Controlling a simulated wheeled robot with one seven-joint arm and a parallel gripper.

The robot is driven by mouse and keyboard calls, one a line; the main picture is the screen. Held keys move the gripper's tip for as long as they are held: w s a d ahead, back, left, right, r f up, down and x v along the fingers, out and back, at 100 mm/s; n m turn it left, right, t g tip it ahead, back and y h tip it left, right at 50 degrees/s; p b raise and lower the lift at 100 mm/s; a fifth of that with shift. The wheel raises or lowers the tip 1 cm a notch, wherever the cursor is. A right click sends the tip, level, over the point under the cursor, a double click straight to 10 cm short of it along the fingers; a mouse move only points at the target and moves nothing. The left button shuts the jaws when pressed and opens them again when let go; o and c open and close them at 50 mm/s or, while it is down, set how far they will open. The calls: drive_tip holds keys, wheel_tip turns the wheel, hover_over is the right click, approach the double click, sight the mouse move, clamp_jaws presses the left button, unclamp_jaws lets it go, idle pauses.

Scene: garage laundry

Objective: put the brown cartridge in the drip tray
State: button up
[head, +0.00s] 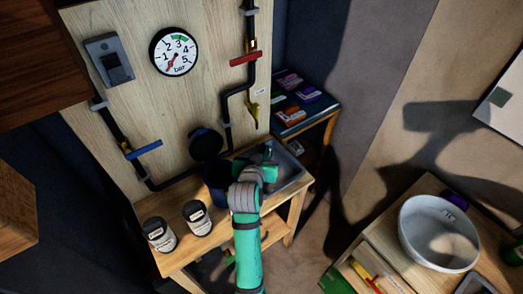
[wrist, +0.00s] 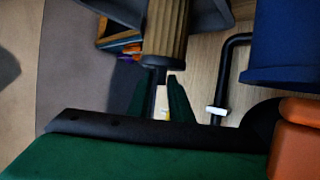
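The brown ribbed cartridge (wrist: 167,32) hangs from my gripper in the wrist view, its dark end cap and narrow stem towards me. My green fingers (wrist: 160,85) stand close on both sides of the stem and appear shut on it. The grey drip tray (wrist: 112,10) shows on both sides of the cartridge's far end; whether they touch cannot be told. In the head view my gripper (head: 266,168) is over the metal drip tray (head: 291,181) on the right end of the wooden bench. My arm hides the cartridge there.
Pipes and a gauge (head: 174,52) are on the board behind.

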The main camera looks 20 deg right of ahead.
drive_tip(key=shift+o, duration=0.5)
drive_tip(key=shift+r, duration=0.1)
drive_tip(key=shift+r, duration=0.1)
drive_tip(key=v, duration=1.2)
drive_tip(key=shift+a, duration=0.1)
